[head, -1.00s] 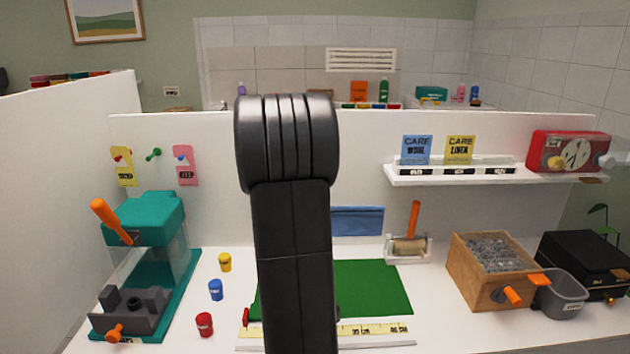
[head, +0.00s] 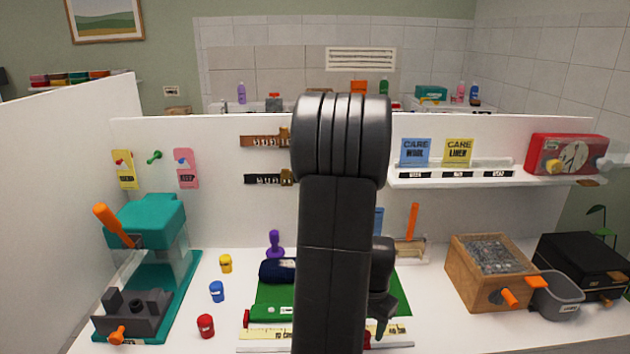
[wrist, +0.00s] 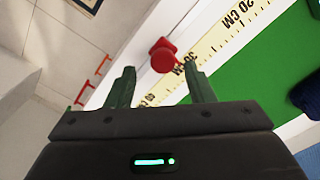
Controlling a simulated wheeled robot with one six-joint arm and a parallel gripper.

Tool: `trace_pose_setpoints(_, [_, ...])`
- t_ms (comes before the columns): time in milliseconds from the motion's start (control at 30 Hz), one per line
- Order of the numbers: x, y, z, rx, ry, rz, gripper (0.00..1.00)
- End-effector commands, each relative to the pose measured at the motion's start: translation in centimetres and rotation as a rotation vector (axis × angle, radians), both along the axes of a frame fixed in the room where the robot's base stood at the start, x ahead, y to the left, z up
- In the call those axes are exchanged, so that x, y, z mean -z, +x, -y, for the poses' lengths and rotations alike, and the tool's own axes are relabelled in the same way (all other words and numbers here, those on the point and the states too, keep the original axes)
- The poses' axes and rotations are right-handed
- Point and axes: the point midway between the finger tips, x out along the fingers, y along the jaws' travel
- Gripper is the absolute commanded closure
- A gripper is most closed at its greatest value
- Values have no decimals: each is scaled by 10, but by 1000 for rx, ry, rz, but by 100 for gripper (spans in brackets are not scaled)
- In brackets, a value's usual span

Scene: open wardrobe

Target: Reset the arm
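My arm stands upright in the middle of the head view and hides part of the work surface. Part of my dark wrist and gripper (head: 382,315) shows at its right, low over the front edge of the green mat (head: 402,296). In the wrist view my gripper (wrist: 159,72) has two dark green fingers spread apart with nothing between them. Beyond the fingertips are a red knob (wrist: 163,57) and a yellow ruler strip (wrist: 222,42). The ruler (head: 270,334) also shows in the head view, along the mat's front.
A teal press (head: 150,222) stands at left, beside yellow, blue and red (head: 205,326) small pots. A dark blue roll (head: 275,270) and purple-handled stamp (head: 275,244) are at the mat. A wooden box (head: 490,272) and grey bin (head: 558,297) stand at right, below a white shelf (head: 440,181).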

Motion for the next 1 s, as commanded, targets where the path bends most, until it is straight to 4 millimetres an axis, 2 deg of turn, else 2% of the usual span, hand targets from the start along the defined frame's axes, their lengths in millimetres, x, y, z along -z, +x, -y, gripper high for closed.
trace_pose_setpoints(400, [-71,2,0,0,-1,7,52])
trace_pose_setpoints(600, [-98,2,0,0,-1,6,52])
trace_pose_setpoints(800, [-108,1,0,0,-1,4,52])
trace_pose_setpoints(1000, [-108,1,0,0,0,3,52])
